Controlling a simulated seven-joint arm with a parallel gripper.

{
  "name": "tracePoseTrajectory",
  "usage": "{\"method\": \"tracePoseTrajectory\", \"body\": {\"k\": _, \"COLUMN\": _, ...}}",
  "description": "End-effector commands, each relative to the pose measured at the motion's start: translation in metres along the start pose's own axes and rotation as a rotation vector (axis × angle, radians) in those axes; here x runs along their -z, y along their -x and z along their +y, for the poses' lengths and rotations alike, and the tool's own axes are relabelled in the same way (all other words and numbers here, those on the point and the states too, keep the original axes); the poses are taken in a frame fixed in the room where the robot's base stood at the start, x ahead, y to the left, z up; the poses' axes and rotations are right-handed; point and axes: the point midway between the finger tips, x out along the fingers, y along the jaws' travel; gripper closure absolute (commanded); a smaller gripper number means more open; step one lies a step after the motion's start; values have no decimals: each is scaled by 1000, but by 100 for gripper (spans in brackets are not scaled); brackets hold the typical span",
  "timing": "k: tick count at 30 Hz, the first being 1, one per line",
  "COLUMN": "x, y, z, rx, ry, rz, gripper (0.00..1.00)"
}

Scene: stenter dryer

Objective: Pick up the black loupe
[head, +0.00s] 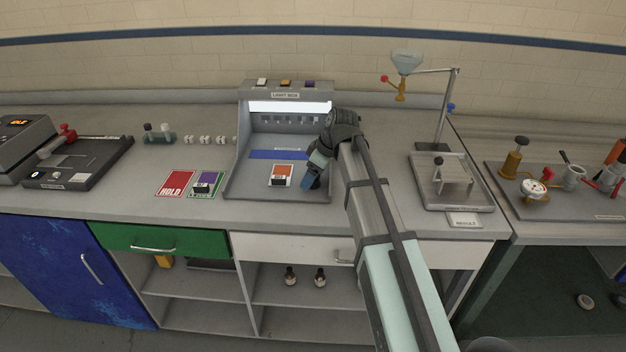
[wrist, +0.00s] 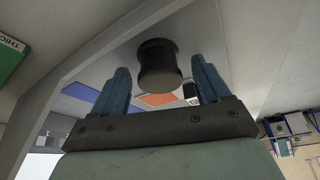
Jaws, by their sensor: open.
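The black loupe (wrist: 158,65) shows in the wrist view as a short dark cylinder with wider ends. It appears between the two blue fingers of my gripper (wrist: 161,72), with a visible gap on each side. In the head view my gripper (head: 311,178) points down at the right side of the light box floor, beside the orange card (head: 282,170). The loupe is mostly hidden there behind my fingers and wrist. My gripper is open and holds nothing. I cannot tell exactly how deep the loupe sits between the fingers.
The light box (head: 233,180) has side walls close to my gripper and a lit top. A blue strip (head: 277,154) lies behind the orange card. Red (head: 174,183) and green-purple (head: 206,184) cards lie to the left.

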Motion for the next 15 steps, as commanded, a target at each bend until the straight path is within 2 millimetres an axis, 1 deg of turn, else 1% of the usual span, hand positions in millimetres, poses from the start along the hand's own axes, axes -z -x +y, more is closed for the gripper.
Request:
{"method": "tracePoseTrajectory", "body": {"k": 7, "x": 0, "y": -2, "z": 0, "rx": -1, "ry": 0, "rz": 0, "gripper": 24}}
{"method": "tracePoseTrajectory", "body": {"k": 15, "x": 0, "y": -2, "z": 0, "rx": -1, "ry": 0, "rz": 0, "gripper": 50}}
